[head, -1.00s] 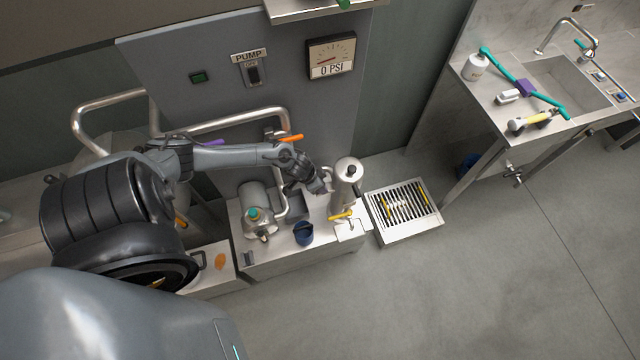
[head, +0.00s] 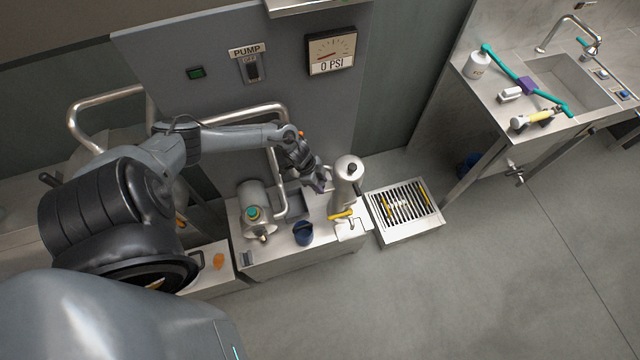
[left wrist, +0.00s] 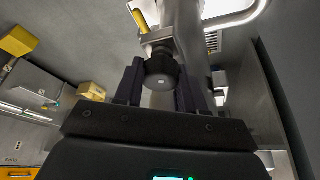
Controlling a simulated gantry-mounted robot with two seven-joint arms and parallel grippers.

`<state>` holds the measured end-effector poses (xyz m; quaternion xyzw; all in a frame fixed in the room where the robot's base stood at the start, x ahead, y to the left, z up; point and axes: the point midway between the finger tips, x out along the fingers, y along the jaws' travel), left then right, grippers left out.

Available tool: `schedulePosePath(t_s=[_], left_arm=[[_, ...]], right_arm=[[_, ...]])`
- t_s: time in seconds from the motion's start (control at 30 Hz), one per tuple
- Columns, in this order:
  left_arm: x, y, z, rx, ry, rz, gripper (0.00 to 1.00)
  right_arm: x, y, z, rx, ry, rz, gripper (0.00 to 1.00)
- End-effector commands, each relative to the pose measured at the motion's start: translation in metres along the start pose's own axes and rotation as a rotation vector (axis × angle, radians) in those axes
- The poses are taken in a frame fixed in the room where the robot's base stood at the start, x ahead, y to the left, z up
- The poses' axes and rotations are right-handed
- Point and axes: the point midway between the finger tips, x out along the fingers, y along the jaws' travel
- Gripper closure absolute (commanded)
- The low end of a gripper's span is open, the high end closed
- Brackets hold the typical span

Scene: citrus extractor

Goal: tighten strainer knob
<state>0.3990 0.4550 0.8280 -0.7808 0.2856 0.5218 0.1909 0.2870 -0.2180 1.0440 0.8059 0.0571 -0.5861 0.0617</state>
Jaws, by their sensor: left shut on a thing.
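The strainer is an upright steel cylinder (head: 345,190) with a dark cap on top, on the steel bench in the head view. In the left wrist view, a round black knob (left wrist: 161,74) sits in front of a steel clamp on the cylinder's side. My left gripper (head: 324,183) reaches the cylinder's left side. In the left wrist view its dark fingers (left wrist: 161,88) stand on either side of the knob and are shut on it. The knob is hidden in the head view. My right gripper is not in view.
A pump (head: 252,210) and a blue cup (head: 303,233) stand left of the cylinder. A yellow handle (head: 341,215) sticks out at its base. A slotted drain box (head: 408,236) is to the right. Pipes and the gauge panel (head: 331,53) are behind. The floor in front is clear.

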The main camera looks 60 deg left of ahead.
Motion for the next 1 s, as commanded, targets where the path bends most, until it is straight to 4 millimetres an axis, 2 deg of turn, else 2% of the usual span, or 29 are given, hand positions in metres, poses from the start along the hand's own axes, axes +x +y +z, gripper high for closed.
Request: schedulePosePath(t_s=[0.6,1.0], left_arm=[[0.004,-0.002,0.0,0.538,0.003,0.219,0.91],[0.001,-0.001,-0.001,0.776,0.003,0.32,0.91]], right_arm=[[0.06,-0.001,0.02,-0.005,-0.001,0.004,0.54],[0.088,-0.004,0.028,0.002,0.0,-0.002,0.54]])
